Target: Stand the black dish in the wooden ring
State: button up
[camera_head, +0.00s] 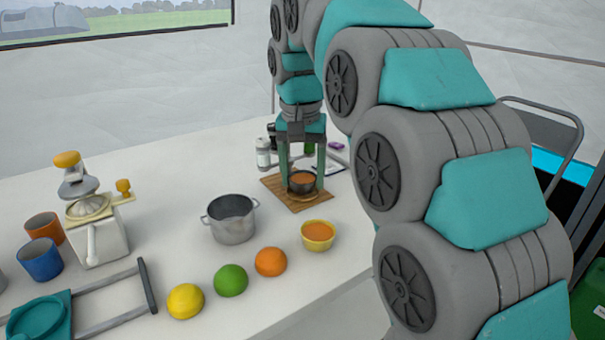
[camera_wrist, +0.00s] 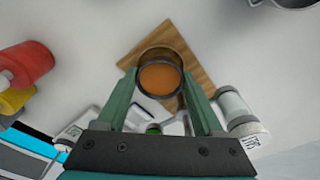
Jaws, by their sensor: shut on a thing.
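The black dish (camera_head: 302,184), with orange contents, is between the two fingers of my gripper (camera_head: 302,178), which is shut on it. The dish looks upright. It is over a wooden board (camera_head: 281,188) on the white table, very low or touching. In the wrist view the dish (camera_wrist: 160,96) sits between the fingertips (camera_wrist: 160,78), with the board (camera_wrist: 133,58) behind it. A brownish band shows close around the dish's base, perhaps the wooden ring. The dish and fingers hide most of it, so I cannot tell whether the dish is inside.
A metal pot (camera_head: 231,222) stands left of the board, and a yellow bowl (camera_head: 318,241) stands in front. A white-lidded jar (camera_head: 263,153) is close behind the board. An orange (camera_head: 271,262), lime (camera_head: 231,280) and lemon (camera_head: 186,301) line the front. A juicer (camera_head: 95,225) stands left.

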jog(key=shift+f, duration=0.35)
jog(key=shift+r, duration=0.15)
jog(key=shift+r, duration=0.35)
jog(key=shift+r+p, duration=0.35)
jog(key=shift+p, duration=0.2)
dwell(3.1)
jog(key=shift+f+b, duration=0.4)
jog(key=shift+f, duration=0.4)
dwell(0.4)
jog(key=o, duration=0.7)
jog(key=shift+s, duration=0.1)
